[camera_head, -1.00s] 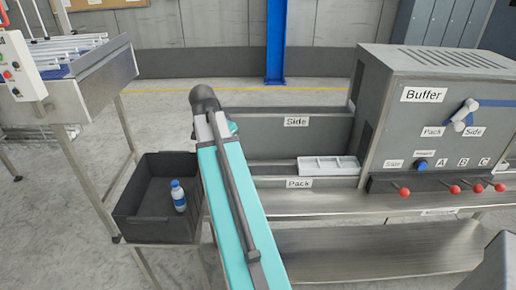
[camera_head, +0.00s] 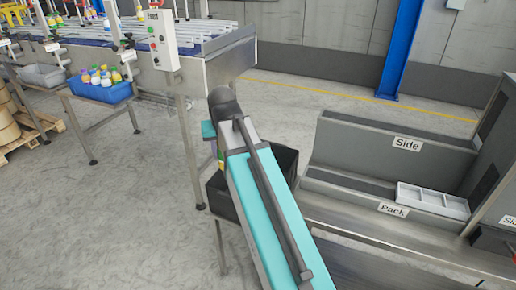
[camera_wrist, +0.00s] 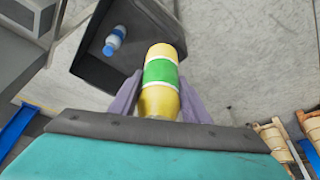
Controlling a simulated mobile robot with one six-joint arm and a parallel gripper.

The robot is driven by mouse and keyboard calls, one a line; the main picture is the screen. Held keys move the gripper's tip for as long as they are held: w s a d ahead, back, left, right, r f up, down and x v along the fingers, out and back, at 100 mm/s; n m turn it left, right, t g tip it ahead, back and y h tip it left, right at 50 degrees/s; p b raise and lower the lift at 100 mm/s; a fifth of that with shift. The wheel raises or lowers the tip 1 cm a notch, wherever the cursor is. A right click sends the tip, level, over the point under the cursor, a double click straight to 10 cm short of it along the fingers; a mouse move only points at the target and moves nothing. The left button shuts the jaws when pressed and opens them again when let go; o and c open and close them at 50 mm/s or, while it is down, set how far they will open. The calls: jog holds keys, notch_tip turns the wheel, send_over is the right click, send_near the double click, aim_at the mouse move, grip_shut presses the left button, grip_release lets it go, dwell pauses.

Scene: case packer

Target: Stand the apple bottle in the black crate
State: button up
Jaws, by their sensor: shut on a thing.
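My gripper (camera_wrist: 158,98) is shut on a yellow bottle with a green label band (camera_wrist: 160,72), which fits the apple bottle. In the head view my arm hides most of the gripper, and only a sliver of the bottle (camera_head: 221,157) shows left of the arm. The black crate (camera_head: 222,203) is partly hidden behind my arm. In the wrist view the crate (camera_wrist: 88,72) lies beyond the held bottle, towards the upper left. A white bottle with a blue cap (camera_wrist: 115,38) is inside it. I cannot tell the gap between held bottle and crate.
A blue bin (camera_head: 100,92) with several bottles stands at the left, beside a grey tray (camera_head: 42,76). The feed conveyor (camera_head: 215,60) is behind the crate. The packer's Side and Pack channels (camera_head: 390,170) are at the right, with a white tray (camera_head: 432,200).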

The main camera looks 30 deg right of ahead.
jog(key=w+a+n+y, duration=0.1)
jog(key=a+n, duration=0.2)
jog(key=a, duration=0.5)
jog(key=shift+r, duration=0.35)
jog(key=shift+a, duration=0.1)
